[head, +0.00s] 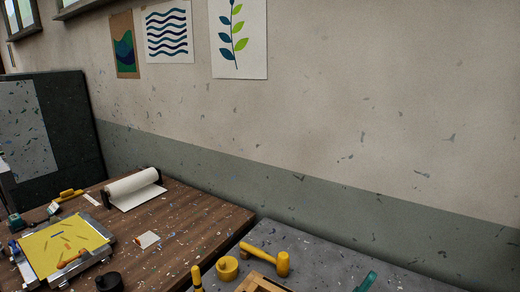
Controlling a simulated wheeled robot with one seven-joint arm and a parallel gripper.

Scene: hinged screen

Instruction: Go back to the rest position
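No part of my gripper or arm shows in the head view. A hinged screen (82,238) with a yellow surface and a metal-coloured frame lies on the brown wooden table (190,228) at the lower left. It appears to lie flat. A small orange-handled tool (72,259) rests on its yellow surface.
A grey speckled table (330,264) stands at the lower right, with a yellow mallet (282,263), a yellow round object (227,268) and a wooden frame (262,283). A paper roll (132,186) and a black pot (109,282) stand on the wooden table. A wall rises behind.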

